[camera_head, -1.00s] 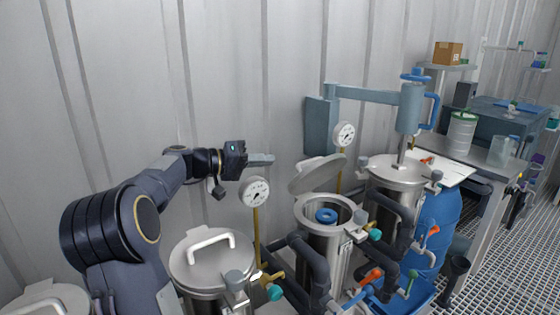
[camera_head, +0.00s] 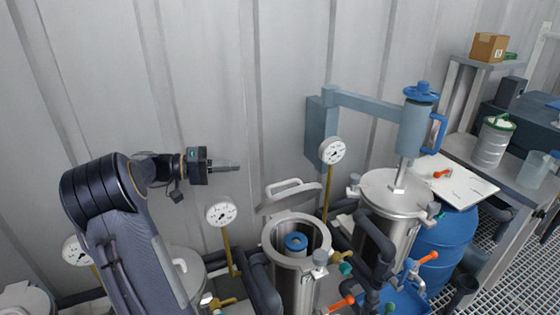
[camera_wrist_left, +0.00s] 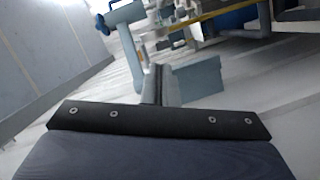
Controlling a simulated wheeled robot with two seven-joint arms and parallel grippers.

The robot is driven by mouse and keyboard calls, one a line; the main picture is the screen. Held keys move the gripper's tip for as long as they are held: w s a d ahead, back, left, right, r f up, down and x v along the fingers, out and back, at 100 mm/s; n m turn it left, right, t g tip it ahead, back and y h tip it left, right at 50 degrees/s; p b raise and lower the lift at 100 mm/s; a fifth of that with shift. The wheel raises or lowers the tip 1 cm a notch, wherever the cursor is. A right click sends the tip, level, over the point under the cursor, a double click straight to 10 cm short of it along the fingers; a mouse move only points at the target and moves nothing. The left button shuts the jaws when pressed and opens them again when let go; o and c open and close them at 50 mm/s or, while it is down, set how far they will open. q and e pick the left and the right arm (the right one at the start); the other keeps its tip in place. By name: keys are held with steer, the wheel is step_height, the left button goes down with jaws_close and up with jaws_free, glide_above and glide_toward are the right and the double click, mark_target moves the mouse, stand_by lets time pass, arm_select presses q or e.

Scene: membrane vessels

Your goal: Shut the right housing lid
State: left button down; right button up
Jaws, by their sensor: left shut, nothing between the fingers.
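The open housing is a steel vessel (camera_head: 296,262) in the lower middle of the head view, with a blue-ringed part (camera_head: 296,241) inside its mouth. Its steel lid (camera_head: 287,197) stands raised at the back of the rim, tilted up toward the wall, with a pale handle on it. My left gripper (camera_head: 230,165) is shut and empty, in the air to the left of and above the lid, apart from it. The left wrist view shows its dark mount and grey fingers. My right gripper is in neither view.
A shut vessel (camera_head: 390,193) with a blue-grey swing arm (camera_head: 370,105) above it stands to the right. Pressure gauges on brass stems (camera_head: 221,213) (camera_head: 332,151) flank the open lid. Dark pipes crowd the front. The corrugated wall is behind.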

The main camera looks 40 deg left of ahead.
mark_target(286, 192)
arm_select(q)
steer(key=w+d+f+p, duration=0.2)
steer(key=w+d, duration=0.3)
steer(key=d, duration=0.4)
steer(key=shift+w+d+f+p, duration=0.25)
steer(key=shift+w+d+p, duration=0.1)
steer(key=shift+p, duration=0.15)
steer(key=shift+s+d+f+m+b, duration=0.2)
steer(key=shift+d+m+b, duration=0.3)
steer(key=shift+b, duration=1.2)
steer(key=s+d+f+m+y+b, duration=0.1)
steer(key=d+m+b, duration=0.1)
steer(key=b, duration=0.6)
steer(key=s+d+f+m+y+b, duration=0.1)
steer(key=d+m+b, duration=0.2)
steer(key=b, duration=0.6)
steer(key=s+d+f+m+b, duration=0.1)
steer(key=s+d+m+b, duration=0.1)
steer(key=b, duration=0.7)
steer(key=shift+d+f+y, duration=0.15)
steer(key=shift+f+y, duration=0.25)
steer(key=shift+s+d+f+m+y+b, duration=0.1)
steer(key=shift+d+m+y+b, duration=0.2)
steer(key=shift+m+b, duration=0.55)
steer(key=shift+s, duration=0.1)
